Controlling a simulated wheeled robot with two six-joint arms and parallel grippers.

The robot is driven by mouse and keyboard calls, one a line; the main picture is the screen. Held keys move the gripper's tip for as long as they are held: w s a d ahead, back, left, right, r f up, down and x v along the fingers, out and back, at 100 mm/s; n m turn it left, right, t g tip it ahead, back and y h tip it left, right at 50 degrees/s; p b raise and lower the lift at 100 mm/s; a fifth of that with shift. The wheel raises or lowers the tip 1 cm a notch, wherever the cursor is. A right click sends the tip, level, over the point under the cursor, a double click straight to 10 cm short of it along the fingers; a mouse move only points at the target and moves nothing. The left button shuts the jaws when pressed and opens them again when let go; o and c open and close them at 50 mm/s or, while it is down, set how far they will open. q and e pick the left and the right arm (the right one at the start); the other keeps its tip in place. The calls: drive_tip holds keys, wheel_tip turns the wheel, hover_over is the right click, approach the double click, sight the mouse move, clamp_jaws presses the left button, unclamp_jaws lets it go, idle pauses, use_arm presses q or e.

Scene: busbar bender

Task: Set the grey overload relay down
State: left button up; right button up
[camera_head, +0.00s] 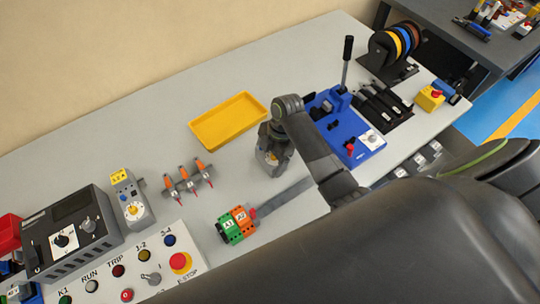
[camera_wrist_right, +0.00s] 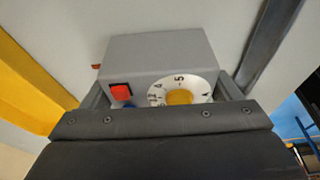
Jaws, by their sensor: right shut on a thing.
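The grey overload relay (camera_wrist_right: 155,60) is a grey box with a red button, a blue button and a white dial with a yellow centre. It sits between the two fingers of my right gripper (camera_wrist_right: 165,92), which is shut on it. In the head view the right gripper (camera_head: 273,148) points down over the table, and a small part of the relay (camera_head: 271,159) shows at its fingers. I cannot tell whether the relay's underside touches the table. My left gripper is not in view.
A yellow tray (camera_head: 228,121) lies behind and left on the grey table (camera_head: 120,125). A blue bending fixture (camera_head: 368,142) stands to the right, orange-tipped parts (camera_head: 187,180) to the left, and green and orange blocks (camera_head: 236,222) in front. A control panel (camera_head: 150,262) is at front left.

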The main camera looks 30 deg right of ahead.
drive_tip(key=o, duration=1)
drive_tip(key=shift+f, duration=0.1)
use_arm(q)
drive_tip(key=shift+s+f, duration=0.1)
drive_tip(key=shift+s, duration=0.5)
use_arm(e)
drive_tip(key=b+v, duration=0.1)
drive_tip(key=v, duration=0.6)
drive_tip(key=shift+w, duration=0.1)
drive_tip(key=p+v, duration=0.2)
drive_tip(key=v, duration=0.2)
drive_tip(key=shift+a, duration=0.1)
drive_tip(key=shift+r+p, duration=0.7)
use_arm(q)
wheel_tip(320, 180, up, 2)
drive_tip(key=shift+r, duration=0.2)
